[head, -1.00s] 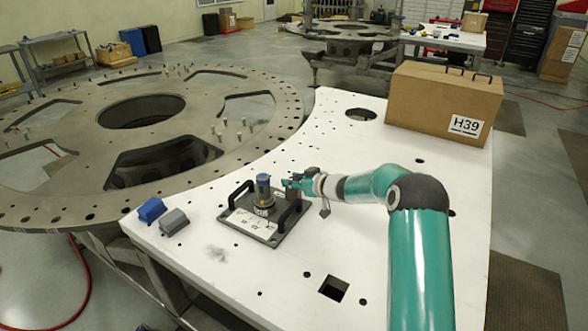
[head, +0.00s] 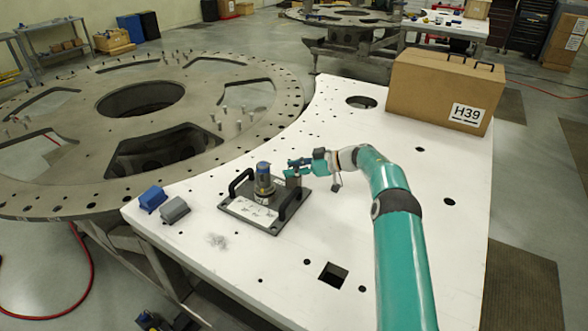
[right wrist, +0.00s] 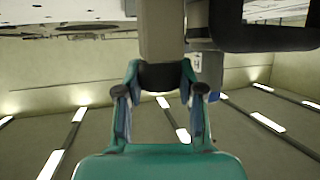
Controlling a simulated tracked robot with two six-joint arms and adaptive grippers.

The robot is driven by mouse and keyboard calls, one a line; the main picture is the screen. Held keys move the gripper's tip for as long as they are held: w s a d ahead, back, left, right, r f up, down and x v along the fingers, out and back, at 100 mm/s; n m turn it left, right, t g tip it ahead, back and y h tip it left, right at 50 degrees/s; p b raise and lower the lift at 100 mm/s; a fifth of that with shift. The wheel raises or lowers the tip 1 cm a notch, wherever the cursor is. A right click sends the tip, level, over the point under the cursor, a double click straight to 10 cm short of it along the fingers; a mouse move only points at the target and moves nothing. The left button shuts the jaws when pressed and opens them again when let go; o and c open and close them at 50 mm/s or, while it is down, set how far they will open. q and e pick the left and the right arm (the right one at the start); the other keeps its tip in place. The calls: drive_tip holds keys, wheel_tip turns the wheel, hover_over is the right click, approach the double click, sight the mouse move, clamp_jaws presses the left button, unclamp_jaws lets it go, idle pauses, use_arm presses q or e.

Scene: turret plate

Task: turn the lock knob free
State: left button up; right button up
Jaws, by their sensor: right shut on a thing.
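The fixture is a dark square plate (head: 240,210) on the white table, with a black handle on each side. A grey post with a blue band and cap (head: 263,180) stands upright at its middle. A smaller grey post (head: 293,180) stands at its right rear. My right gripper (head: 296,165) is at the top of this smaller post. In the right wrist view, my right gripper (right wrist: 161,88) is shut on the dark round lock knob (right wrist: 161,76) at the end of a grey post, one finger on each side. The knob's lock state cannot be told. My left gripper is not in view.
A blue block (head: 152,197) and a grey block (head: 174,210) lie at the table's left edge. A cardboard box marked H39 (head: 430,90) stands at the back right. The white table (head: 400,170) has several holes. A large ring plate (head: 75,190) lies behind left.

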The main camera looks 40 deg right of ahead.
idle(0.4)
drive_tip(key=o, duration=1.2)
drive_tip(key=shift+s+a+r, duration=0.1)
drive_tip(key=shift+c, duration=0.2)
drive_tip(key=v, duration=1.1)
drive_tip(key=shift+s+d, duration=0.3)
